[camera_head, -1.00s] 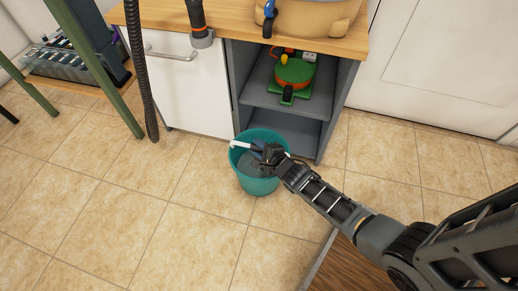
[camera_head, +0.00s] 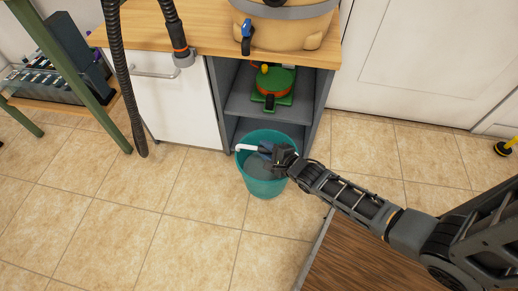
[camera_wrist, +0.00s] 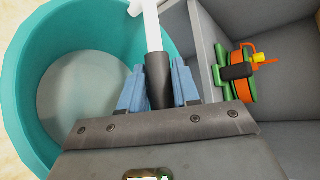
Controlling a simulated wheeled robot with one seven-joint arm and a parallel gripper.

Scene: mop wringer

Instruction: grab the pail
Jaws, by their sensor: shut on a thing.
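The teal pail (camera_head: 262,188) is upright in front of the open grey cabinet in the head view. It fills the left of the wrist view (camera_wrist: 20,90), with a pale grey inside. A white bar with a black grip, its handle (camera_head: 247,148), crosses its opening. My gripper (camera_head: 272,153) reaches in from the right over the pail's opening. In the wrist view, its blue fingers (camera_wrist: 158,84) close on both sides of the black grip (camera_wrist: 159,75). Whether the pail's bottom touches the floor is hard to tell.
The grey cabinet (camera_head: 318,95) stands right behind the pail, with a green and orange item (camera_head: 273,83) on its shelf. A dark hose (camera_head: 120,80) hangs at the left. A wooden surface (camera_head: 365,262) lies at the lower right. Tiled floor (camera_head: 130,225) is clear in front and left.

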